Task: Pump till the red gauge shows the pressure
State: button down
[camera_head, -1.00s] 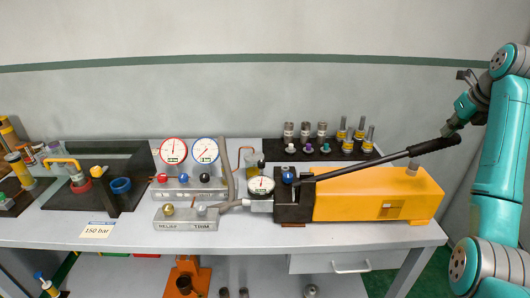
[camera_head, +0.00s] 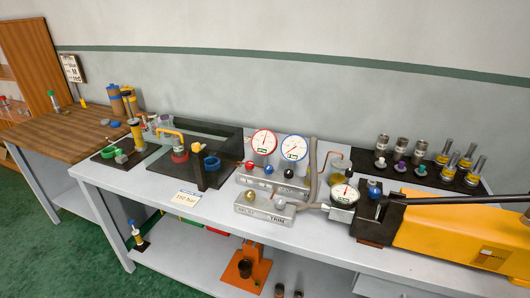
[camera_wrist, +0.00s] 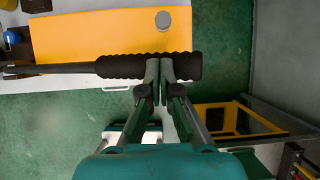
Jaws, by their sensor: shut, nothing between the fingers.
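The red-rimmed gauge (camera_head: 264,143) stands at the back of the bench next to a blue-rimmed gauge (camera_head: 293,148); its needle is too small to read. A white pump gauge (camera_head: 344,195) sits in front of the pump. The yellow pump (camera_head: 440,237) has a long black lever (camera_head: 450,200) that runs out of the head view at the right. In the wrist view my gripper (camera_wrist: 160,62) is shut, its fingertips together against the black lever grip (camera_wrist: 120,66), not around it. My gripper is outside the head view.
A card (camera_head: 185,198) reading 150 bar lies on the bench's front edge. Several fittings (camera_head: 422,150) stand behind the pump. A wooden table (camera_head: 70,140) is at the left. Green floor lies in front.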

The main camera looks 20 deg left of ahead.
jog(key=shift+f, duration=0.3)
jog(key=shift+d+f, duration=0.1)
jog(key=shift+f, duration=0.3)
jog(key=shift+d+f, duration=0.25)
jog(key=shift+f, duration=0.5)
jog(key=shift+d+f, duration=0.2)
jog(key=shift+f, duration=0.55)
jog(key=shift+r, duration=0.1)
jog(key=shift+a+r, duration=0.2)
jog(key=shift+r, duration=0.6)
jog(key=shift+a+r, duration=0.25)
jog(key=shift+r, duration=0.5)
jog(key=shift+a+r, duration=0.2)
jog(key=shift+r, duration=0.6)
